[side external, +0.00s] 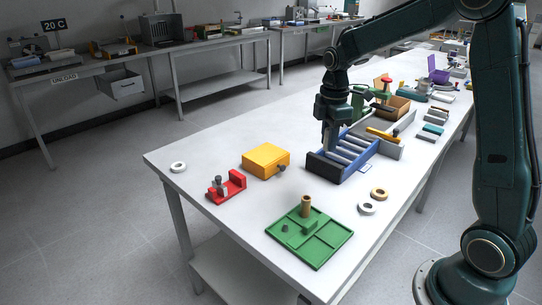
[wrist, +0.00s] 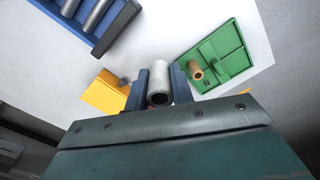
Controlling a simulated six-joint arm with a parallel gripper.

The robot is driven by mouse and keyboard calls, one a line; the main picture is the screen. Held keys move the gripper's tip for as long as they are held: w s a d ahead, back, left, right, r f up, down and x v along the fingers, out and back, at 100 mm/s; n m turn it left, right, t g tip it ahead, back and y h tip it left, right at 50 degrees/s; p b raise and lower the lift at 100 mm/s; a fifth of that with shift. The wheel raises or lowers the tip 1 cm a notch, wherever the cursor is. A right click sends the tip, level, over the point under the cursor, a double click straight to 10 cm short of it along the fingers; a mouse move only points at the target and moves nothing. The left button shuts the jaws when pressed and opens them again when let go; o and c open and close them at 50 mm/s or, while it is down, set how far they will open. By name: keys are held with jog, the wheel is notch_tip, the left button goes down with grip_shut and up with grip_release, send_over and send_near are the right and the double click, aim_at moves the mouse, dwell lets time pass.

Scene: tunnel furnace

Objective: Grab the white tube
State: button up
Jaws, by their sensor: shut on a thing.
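My gripper (side external: 331,140) points down above the blue rack (side external: 316,168) in the side view. In the wrist view my gripper (wrist: 159,88) is shut on the white tube (wrist: 158,72), which sits between the two blue-grey fingers with its dark open end toward the camera. The tube cannot be made out clearly in the side view. The rack holds several grey-white bars or tubes. Part of the rack also shows at the top left of the wrist view (wrist: 120,22).
A yellow box (side external: 266,160), a red fixture (side external: 227,187) and a green tray (side external: 325,245) with a tan cylinder (side external: 306,206) stand in front. Rings lie near the right edge and far left.

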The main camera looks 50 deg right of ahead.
jog(key=shift+r, duration=2.4)
